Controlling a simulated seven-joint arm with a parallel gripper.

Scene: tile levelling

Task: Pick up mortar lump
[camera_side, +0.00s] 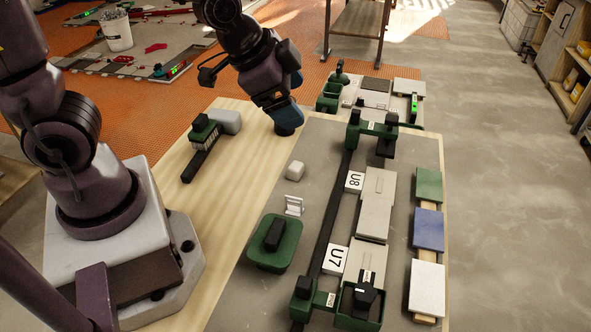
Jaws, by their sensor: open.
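A small pale, rounded lump (295,170), which looks like the mortar lump, sits on the grey work board (322,140). My gripper (287,122) is above the far left corner of the board, pointing down, beyond the lump in the picture and apart from it. Its dark blue end is small in view and its fingers are hard to make out. I see nothing held in it. A larger grey rounded block (225,121) lies on the wooden table to the left.
A white bracket (293,205) and a green tray (276,243) stand nearer the camera. A dark rail (333,215), labels U8 (354,181) and U7 (333,259), and grey tiles (376,205) are to the right.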

